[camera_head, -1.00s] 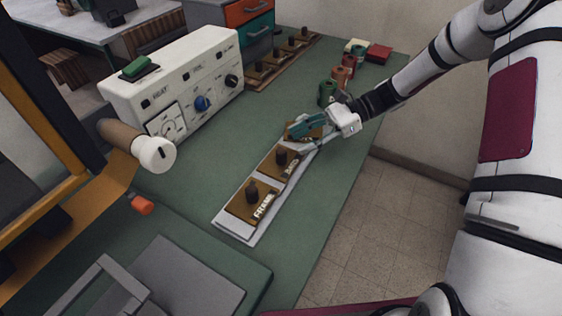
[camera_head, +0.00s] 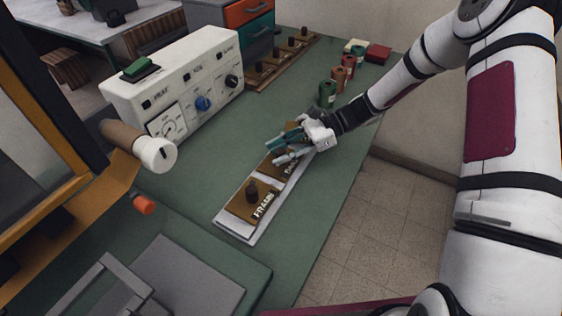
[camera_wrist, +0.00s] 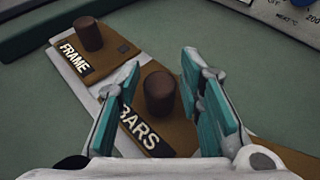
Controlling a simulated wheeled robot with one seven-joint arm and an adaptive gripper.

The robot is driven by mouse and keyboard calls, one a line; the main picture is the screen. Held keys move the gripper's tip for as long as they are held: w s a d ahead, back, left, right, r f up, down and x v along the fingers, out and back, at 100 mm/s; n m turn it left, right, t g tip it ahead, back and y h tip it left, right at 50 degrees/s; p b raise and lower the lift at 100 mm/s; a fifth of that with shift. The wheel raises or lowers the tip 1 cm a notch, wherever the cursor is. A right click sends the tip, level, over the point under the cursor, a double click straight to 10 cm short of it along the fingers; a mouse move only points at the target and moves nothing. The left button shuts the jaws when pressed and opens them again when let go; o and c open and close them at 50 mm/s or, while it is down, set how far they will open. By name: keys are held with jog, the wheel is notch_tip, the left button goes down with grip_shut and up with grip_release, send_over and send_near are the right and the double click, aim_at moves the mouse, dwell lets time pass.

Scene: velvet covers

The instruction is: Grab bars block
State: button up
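The bars block (camera_wrist: 173,127) is a brown plate with a dark round knob and white "BARS" lettering, lying on a pale tray (camera_head: 236,232). In the wrist view my gripper (camera_wrist: 163,78) is open, its teal-padded fingers on either side of the knob (camera_wrist: 159,92) with gaps. Whether the fingers are down at knob height I cannot tell. In the head view my gripper (camera_head: 279,146) hides most of this block (camera_head: 292,172). The frame block (camera_head: 252,203) lies beside it on the tray, nearer the front, and also shows in the wrist view (camera_wrist: 97,55).
A white control box (camera_head: 180,85) stands to the left. Green (camera_head: 327,93) and red spools stand beyond my gripper. A rack of several knobbed blocks (camera_head: 285,58) is at the back. The green bench is clear between the box and the tray.

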grip_shut()
jog(key=shift+r, duration=0.1)
